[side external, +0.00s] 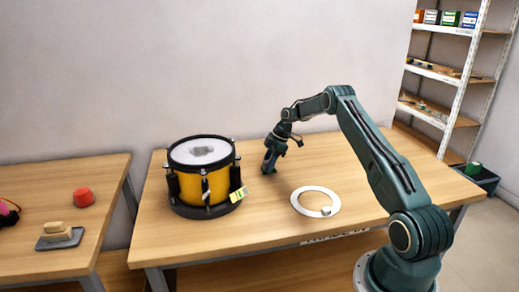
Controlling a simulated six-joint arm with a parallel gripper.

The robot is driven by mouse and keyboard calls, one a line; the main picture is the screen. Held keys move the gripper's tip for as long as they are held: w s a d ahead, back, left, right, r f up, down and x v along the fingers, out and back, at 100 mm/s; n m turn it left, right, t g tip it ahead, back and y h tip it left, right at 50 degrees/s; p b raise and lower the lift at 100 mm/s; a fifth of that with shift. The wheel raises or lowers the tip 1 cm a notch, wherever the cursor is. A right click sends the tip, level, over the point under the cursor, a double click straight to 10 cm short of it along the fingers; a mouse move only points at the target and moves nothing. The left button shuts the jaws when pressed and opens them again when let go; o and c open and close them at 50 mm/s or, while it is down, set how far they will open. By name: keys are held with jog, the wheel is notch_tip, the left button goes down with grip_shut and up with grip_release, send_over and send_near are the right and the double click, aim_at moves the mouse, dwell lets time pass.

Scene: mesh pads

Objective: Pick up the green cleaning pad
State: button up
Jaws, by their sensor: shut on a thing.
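My gripper (270,163) points down over the middle of the wooden table (255,235), between the drum and the white ring. It is shut on what seems to be the green cleaning pad, a small dark green-blue patch low between the fingers. The fingers hide most of it, and it is too small to make out well. The fingertips are at or just above the table top; I cannot tell whether the pad touches the wood.
A second table (50,190) holds a red object (83,197). The front table area is clear.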

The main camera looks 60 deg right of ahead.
notch_tip(320, 180, up, 8)
jog(key=shift+r, duration=0.15)
dwell(0.3)
dwell(0.4)
